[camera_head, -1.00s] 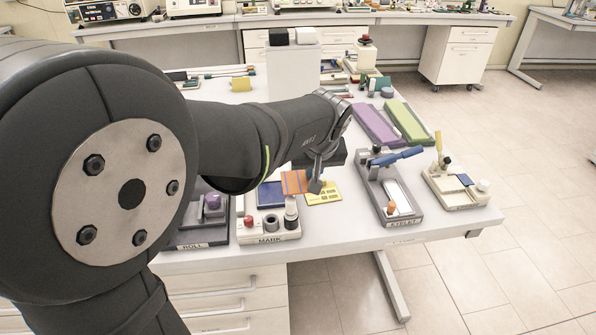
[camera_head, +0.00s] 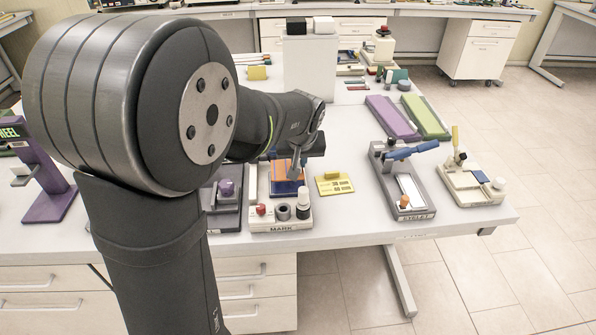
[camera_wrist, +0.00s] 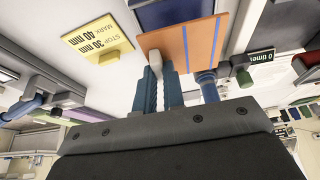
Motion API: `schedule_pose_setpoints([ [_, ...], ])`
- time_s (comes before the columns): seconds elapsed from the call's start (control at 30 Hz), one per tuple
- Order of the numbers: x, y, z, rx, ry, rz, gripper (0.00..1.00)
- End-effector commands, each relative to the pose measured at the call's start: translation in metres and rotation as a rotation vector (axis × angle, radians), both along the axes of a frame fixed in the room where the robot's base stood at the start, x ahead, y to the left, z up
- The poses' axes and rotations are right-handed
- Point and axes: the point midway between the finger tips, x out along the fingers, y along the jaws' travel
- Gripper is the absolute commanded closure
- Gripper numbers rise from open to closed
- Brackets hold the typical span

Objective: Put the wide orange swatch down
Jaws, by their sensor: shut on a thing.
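The wide orange swatch (camera_head: 286,168) has thin blue lines across it. It also shows in the wrist view (camera_wrist: 200,42). My gripper (camera_head: 300,170) is shut on the swatch at its edge; the fingers (camera_wrist: 157,68) show in the wrist view. The swatch is over the dark blue pad (camera_head: 288,188) of the MARK station (camera_head: 281,226); part of the pad (camera_wrist: 172,12) shows beyond the swatch in the wrist view. Whether the swatch touches the pad I cannot tell.
A yellow card (camera_head: 335,185) with printed text lies right of the pad. A dark bottle with a white cap (camera_head: 303,200) and a red knob (camera_head: 261,209) stand at the station's front. The EYELET press (camera_head: 405,188) is further right. Purple (camera_head: 391,117) and green (camera_head: 426,116) boards lie behind it.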

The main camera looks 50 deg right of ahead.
Motion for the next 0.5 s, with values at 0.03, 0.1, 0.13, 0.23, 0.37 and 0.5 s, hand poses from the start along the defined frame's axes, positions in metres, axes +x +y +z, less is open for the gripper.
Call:
schedule_pose_setpoints([
  [0.03, 0.001, 0.000, -0.003, 0.001, 0.001, 0.000, 1.00],
  [0.1, 0.001, 0.000, -0.009, 0.004, 0.001, 0.000, 1.00],
  [0.13, 0.001, 0.001, -0.013, 0.004, 0.001, 0.000, 1.00],
  [0.23, 0.001, 0.001, -0.029, 0.005, 0.001, -0.002, 1.00],
  [0.37, 0.001, 0.000, -0.041, 0.002, 0.000, -0.001, 1.00],
  [0.5, 0.001, 0.000, -0.041, 0.000, 0.000, 0.000, 1.00],
])
